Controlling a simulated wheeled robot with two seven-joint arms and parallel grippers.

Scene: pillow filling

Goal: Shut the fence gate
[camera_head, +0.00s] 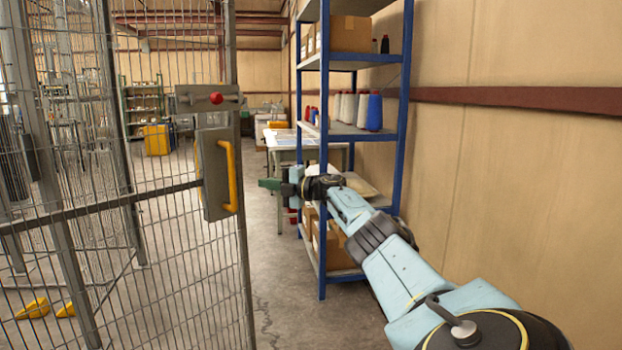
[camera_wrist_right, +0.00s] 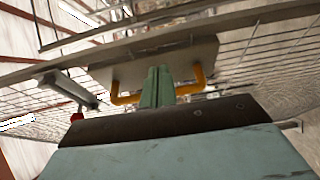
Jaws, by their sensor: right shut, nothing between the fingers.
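The fence gate (camera_head: 150,190) is a grey wire-mesh panel on the left of the head view. A grey lock plate on its edge carries a yellow handle (camera_head: 229,175). A latch bar with a red knob (camera_head: 216,98) sits above the plate. My right gripper (camera_head: 268,184) is shut and empty, a little right of the handle. In the right wrist view its green fingers (camera_wrist_right: 158,85) are together in front of the yellow handle (camera_wrist_right: 197,78), overlapping its middle. I cannot tell whether they touch it. The red knob also shows in that view (camera_wrist_right: 77,119). My left gripper is not in view.
A blue shelf rack (camera_head: 325,150) with boxes and thread cones stands by the right wall, close to my right arm. A white table (camera_head: 310,142) stands behind it. The floor (camera_head: 275,270) between the gate edge and the rack is clear.

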